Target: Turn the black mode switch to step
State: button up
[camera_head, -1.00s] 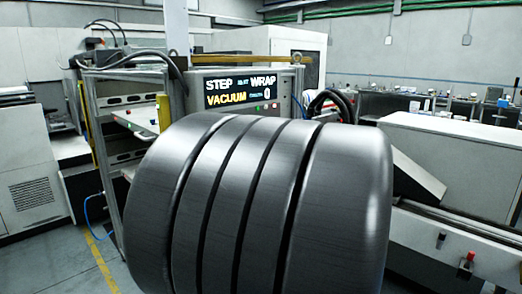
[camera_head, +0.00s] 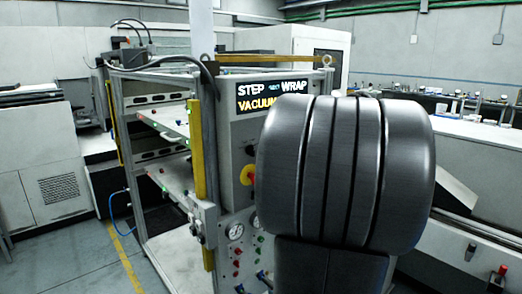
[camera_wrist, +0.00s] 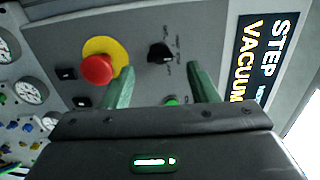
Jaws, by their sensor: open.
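In the head view, a small dark knob (camera_head: 250,150) above the red stop button seems to be the same switch. My gripper (camera_wrist: 160,68) is open and empty. Its two green fingers point towards the panel, with the switch appearing between and just beyond their tips. I cannot tell the exact gap, but no grip on the switch shows. In the head view my own arm hides the gripper.
A red stop button on a yellow disc (camera_wrist: 98,66) sits left of the switch in the wrist view, near the left finger. A lit display (camera_wrist: 262,55) reads STEP and VACUUM. A green button (camera_wrist: 171,101) and gauges (camera_wrist: 30,91) are also on the panel. A yellow post (camera_head: 200,150) stands left.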

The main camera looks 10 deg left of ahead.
jog(key=shift+p+x, duration=0.3)
jog(key=shift+x, duration=1.6)
jog(key=c, duration=1)
jog(key=shift+o, duration=0.2)
jog(key=shift+m, duration=2.1)
jog(key=o, duration=1)
jog(key=shift+c, duration=0.2)
jog(key=b+v, duration=0.3)
jog(key=v, duration=1)
jog(key=shift+s+d, duration=0.3)
